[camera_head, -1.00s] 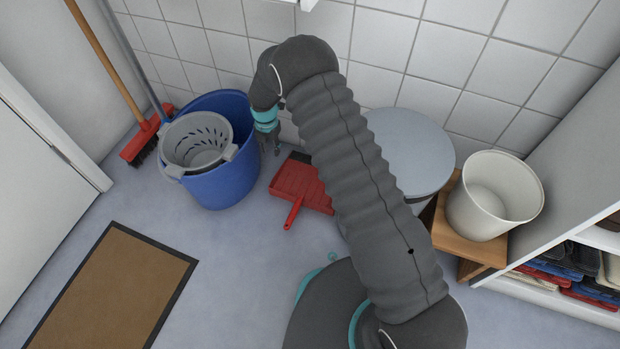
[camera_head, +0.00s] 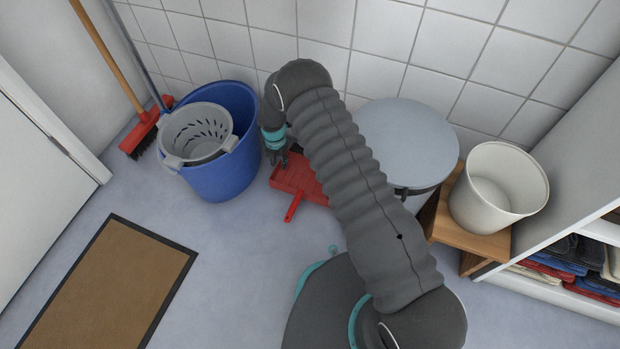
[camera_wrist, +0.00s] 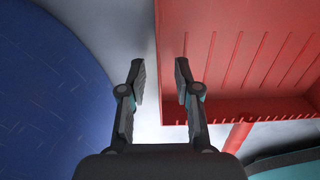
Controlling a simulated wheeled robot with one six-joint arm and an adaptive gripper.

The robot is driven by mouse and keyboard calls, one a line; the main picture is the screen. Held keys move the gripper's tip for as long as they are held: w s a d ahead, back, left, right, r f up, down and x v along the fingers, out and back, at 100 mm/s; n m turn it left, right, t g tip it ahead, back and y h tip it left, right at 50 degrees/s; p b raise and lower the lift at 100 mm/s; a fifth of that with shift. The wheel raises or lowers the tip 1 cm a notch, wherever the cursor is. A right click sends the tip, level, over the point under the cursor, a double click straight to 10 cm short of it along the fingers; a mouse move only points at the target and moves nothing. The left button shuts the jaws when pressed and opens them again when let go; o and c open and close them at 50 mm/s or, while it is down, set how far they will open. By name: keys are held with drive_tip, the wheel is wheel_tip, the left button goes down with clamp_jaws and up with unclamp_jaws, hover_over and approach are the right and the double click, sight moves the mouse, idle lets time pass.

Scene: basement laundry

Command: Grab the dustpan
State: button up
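The red dustpan (camera_head: 298,180) lies on the floor between the blue bucket and my arm, its handle pointing toward the camera. My arm hides part of its right side. In the wrist view the dustpan (camera_wrist: 250,60) fills the upper right, with ribs on its pan and its handle at the lower right. My gripper (camera_head: 282,158) is over the dustpan's far left part. In the wrist view my gripper (camera_wrist: 160,78) is open and empty, with its right finger over the pan's left edge and its left finger over bare floor.
The blue bucket (camera_head: 226,168) with a grey wringer stands close left of the dustpan. A round grey stool (camera_head: 405,140) and a wooden stand (camera_head: 470,238) with a white bin (camera_head: 500,192) are right. A brown doormat (camera_head: 110,290) lies front left.

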drive_tip(key=shift+f, duration=0.8)
clamp_jaws()
drive_tip(key=shift+r, duration=0.2)
